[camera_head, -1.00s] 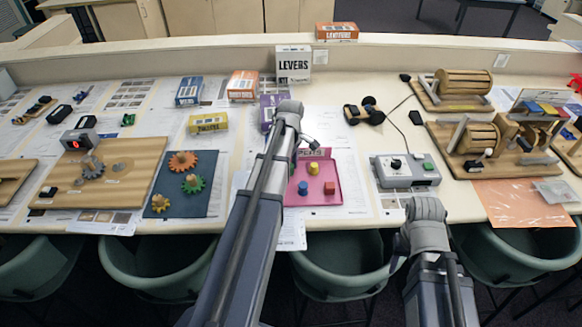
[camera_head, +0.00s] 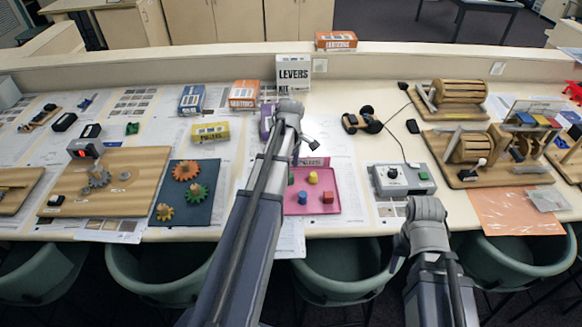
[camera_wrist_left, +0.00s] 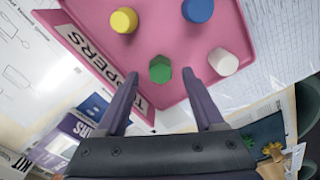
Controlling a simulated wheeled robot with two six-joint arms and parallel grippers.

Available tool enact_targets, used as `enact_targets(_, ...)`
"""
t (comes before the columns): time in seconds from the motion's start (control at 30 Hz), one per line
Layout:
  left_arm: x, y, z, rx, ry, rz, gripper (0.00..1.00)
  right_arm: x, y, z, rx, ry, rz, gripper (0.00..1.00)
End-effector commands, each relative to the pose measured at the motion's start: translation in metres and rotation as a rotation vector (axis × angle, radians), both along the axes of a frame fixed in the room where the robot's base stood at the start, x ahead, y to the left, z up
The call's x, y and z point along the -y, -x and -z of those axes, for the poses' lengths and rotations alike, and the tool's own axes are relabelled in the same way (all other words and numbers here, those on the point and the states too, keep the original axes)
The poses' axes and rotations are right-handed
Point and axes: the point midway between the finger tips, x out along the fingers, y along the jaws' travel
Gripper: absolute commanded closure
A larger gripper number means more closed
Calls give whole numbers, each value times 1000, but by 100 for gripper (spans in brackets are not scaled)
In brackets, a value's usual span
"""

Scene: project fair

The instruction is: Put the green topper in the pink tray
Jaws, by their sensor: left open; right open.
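The pink tray (camera_head: 331,181) lies on the table in the middle of the head view; its label shows in the left wrist view. The green topper (camera_wrist_left: 160,69) is in the tray, near the labelled wall; a sliver of it shows beside my arm in the head view. Yellow (camera_wrist_left: 124,20), blue (camera_wrist_left: 198,9) and white (camera_wrist_left: 223,61) toppers are also inside. My left gripper (camera_wrist_left: 160,82) is open and empty, fingertips on either side of the green topper; contact cannot be told.
A red topper (camera_head: 327,197) is also in the tray. A grey control box (camera_head: 404,180) stands right of it and a dark mat with gears (camera_head: 188,203) left. A levers box (camera_head: 293,73) stands behind. Green chairs (camera_head: 340,268) line the front.

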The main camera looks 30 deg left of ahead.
Motion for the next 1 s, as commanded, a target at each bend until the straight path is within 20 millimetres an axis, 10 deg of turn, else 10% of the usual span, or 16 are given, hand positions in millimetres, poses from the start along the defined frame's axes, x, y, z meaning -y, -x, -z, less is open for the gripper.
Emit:
enact_targets(0.4, 0, 0, -70, 0, 0, 0, 30, 0, 0, -70, 0, 0, 0, 50)
enact_targets(0.87, 2, 0, -77, 0, 0, 6, 30, 0, 0, -77, 0, -1, 4, 50)
enact_targets(1.0, 38, 9, -77, -7, -5, 162, 30, 0, 0, -77, 0, -1, 4, 50)
